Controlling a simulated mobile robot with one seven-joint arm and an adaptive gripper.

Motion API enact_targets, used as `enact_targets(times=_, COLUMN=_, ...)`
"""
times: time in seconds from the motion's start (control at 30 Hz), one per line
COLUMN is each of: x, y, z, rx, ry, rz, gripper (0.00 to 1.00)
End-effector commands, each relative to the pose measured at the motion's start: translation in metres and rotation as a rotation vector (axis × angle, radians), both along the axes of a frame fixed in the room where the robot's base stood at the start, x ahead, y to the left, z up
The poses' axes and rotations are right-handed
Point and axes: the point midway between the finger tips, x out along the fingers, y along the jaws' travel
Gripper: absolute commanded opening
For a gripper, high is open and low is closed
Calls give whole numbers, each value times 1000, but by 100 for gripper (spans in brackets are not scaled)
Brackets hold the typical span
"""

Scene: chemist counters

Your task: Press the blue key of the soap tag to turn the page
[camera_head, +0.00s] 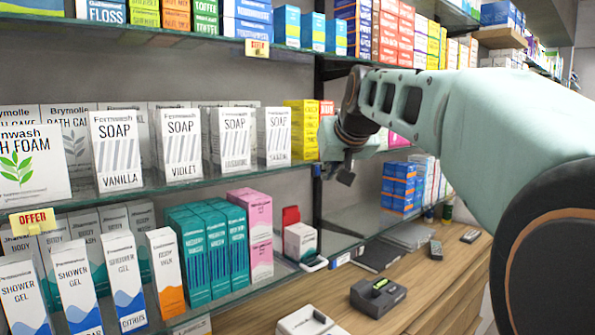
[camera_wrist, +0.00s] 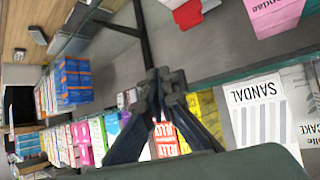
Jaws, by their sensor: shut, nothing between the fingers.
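The white soap boxes stand in a row on the middle shelf: vanilla (camera_head: 117,152), violet (camera_head: 181,143), another (camera_head: 232,140) and sandal (camera_head: 278,137). The sandal box also shows at the right of the wrist view (camera_wrist: 258,112). My gripper (camera_head: 346,179) is to the right of the sandal box, in front of the shelf, pointing down. In the wrist view my gripper's fingertips (camera_wrist: 162,78) meet, shut and empty. I cannot make out a soap tag with a blue key. A small white and blue label (camera_head: 341,259) is on the lower shelf edge, too small to read.
Yellow boxes (camera_head: 302,128) stand beside the sandal soap. The wooden counter (camera_head: 420,305) holds a dark card terminal (camera_head: 378,297) and a white device (camera_head: 305,322).

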Motion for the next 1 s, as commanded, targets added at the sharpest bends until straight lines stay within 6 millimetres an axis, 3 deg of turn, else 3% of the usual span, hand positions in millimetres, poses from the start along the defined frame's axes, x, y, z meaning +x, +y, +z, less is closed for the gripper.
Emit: enact_targets(times=1.0, x=8, y=6, z=0, rx=1, ry=0, rz=1, gripper=0)
